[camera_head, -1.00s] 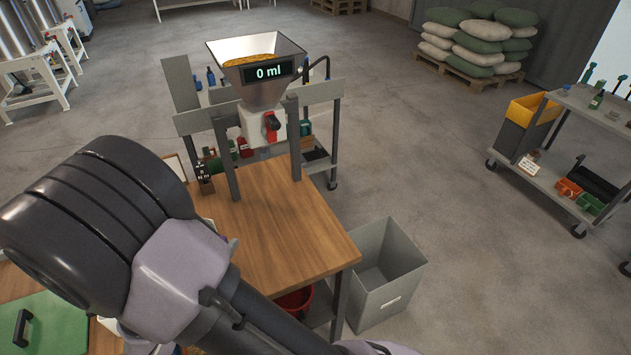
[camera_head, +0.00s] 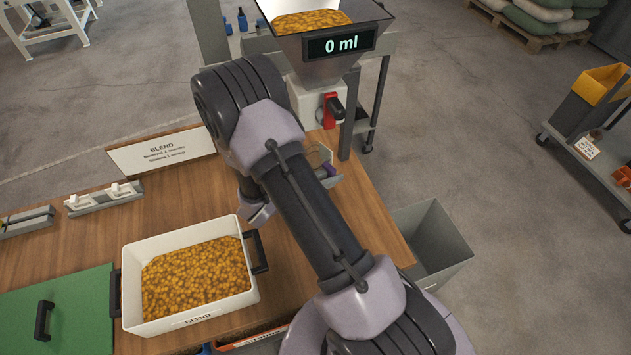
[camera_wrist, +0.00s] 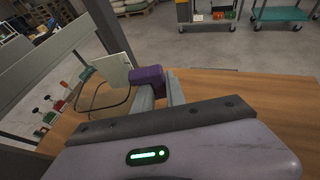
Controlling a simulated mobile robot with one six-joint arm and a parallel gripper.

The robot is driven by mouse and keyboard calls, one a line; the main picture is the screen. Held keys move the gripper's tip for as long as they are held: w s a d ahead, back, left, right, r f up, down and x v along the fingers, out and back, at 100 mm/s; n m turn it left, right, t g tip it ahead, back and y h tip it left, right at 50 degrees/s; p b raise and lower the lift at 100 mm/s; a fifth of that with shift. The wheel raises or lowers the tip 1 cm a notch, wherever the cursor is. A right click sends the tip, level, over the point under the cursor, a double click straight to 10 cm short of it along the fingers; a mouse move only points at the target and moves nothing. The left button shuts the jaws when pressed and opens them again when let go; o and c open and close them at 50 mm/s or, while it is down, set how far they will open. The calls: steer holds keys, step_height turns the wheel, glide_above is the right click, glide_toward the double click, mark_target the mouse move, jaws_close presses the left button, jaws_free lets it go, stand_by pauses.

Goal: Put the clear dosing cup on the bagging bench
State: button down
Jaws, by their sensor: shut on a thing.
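The clear dosing cup (camera_head: 318,158) with a purple handle shows just right of my forearm, near the valve of a hopper. In the wrist view its pale see-through wall (camera_wrist: 114,72) stands beyond the purple handle (camera_wrist: 147,76). My gripper (camera_wrist: 158,86) is shut on that handle. In the head view my arm hides most of the gripper. The cup is over the wooden bench (camera_head: 360,205); I cannot tell whether it touches the top. No sign marks this bench as the bagging bench.
A grey bin (camera_head: 435,240) stands right.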

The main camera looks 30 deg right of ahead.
step_height(320, 180, down, 6)
steer(key=shift+s+d+r+b, duration=0.1)
steer(key=shift+s+r+b, duration=0.1)
steer(key=shift+b, duration=0.45)
steer(key=shift+f, duration=0.1)
steer(key=shift+f, duration=0.15)
steer(key=c, duration=1.4)
jaws_free()
steer(key=shift+w, duration=0.1)
steer(key=shift+o, duration=0.2)
